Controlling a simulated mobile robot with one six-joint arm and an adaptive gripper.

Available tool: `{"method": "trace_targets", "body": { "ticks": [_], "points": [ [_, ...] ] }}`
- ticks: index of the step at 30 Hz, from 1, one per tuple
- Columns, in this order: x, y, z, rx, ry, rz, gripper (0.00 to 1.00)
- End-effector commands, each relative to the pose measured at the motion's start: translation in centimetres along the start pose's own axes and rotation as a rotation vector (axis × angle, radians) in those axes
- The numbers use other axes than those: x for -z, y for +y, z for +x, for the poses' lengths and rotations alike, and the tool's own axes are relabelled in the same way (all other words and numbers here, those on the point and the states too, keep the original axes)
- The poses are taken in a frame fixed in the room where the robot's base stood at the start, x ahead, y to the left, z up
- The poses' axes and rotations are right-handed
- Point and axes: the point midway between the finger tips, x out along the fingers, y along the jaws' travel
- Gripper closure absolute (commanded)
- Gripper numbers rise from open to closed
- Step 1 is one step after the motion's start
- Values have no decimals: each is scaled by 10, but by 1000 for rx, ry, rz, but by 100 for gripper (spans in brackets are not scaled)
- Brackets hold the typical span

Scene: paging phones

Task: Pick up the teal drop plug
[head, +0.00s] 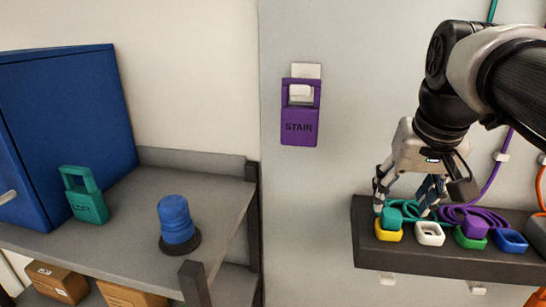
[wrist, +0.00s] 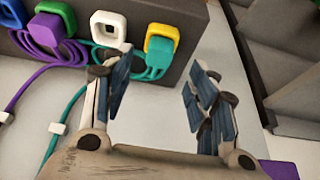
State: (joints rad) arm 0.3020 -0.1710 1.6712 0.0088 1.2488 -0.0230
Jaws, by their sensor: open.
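The teal drop plug (head: 391,216) sits at the yellow socket (head: 388,233) at the left end of the dark ledge. In the wrist view the plug (wrist: 158,53) and the yellow socket (wrist: 164,34) show at the top centre, with the teal cord running from the plug to the left. My gripper (head: 407,198) is open and empty above the left part of the ledge. In the wrist view my gripper (wrist: 159,64) has its fingertips on either side of the plug in the picture. I cannot tell whether a finger touches the plug.
The ledge (head: 430,258) also holds a white socket (head: 430,234), a purple plug (head: 475,227) at a green socket, and a blue socket (head: 511,240). Coiled cords lie behind them. A purple STAIR tag (head: 299,125) hangs on the wall. A grey shelf at left holds a teal tag (head: 84,206).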

Motion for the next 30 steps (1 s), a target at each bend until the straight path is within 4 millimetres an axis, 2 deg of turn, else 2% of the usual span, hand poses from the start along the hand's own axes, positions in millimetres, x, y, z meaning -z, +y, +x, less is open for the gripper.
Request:
{"method": "trace_targets", "body": {
  "ticks": [5,15,23,30],
  "points": [
    [0,0,11,0,-2,0,47],
    [1,1,56,0,-2,0,47],
    [2,1,58,0,0,0,47],
    [2,1,58,0,0,0,62]
  ]
}}
